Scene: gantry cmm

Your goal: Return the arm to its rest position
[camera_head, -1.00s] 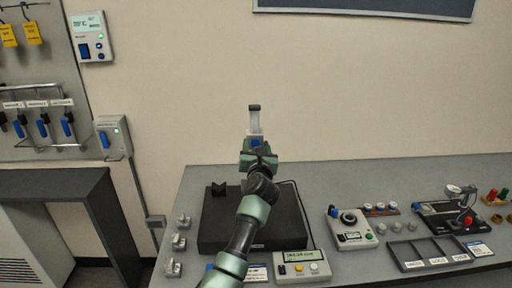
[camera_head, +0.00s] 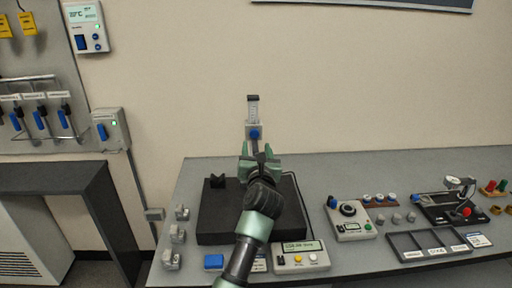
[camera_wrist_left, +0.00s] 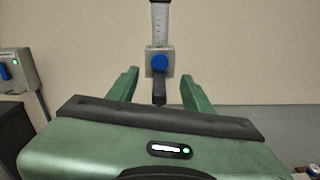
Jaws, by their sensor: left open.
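My left arm reaches up from the bottom centre in the head view. Its left gripper (camera_head: 257,152) is above the dark granite plate (camera_head: 222,222) and points toward the wall. In the left wrist view the green fingers of this gripper (camera_wrist_left: 158,95) are apart, with a gap between them. A height gauge with a white scale and blue knob (camera_head: 254,131) stands beyond the fingers; it also shows in the left wrist view (camera_wrist_left: 159,62). Its dark lower part shows in the gap between the fingertips; I cannot tell whether they touch it. My right gripper is not in view.
On the bench (camera_head: 350,180) are a digital readout box (camera_head: 300,256), a dial box (camera_head: 350,222), a compartment tray (camera_head: 405,245) and several small metal blocks (camera_head: 172,258). A wall box (camera_head: 110,128) and dark side table (camera_head: 60,180) are at left.

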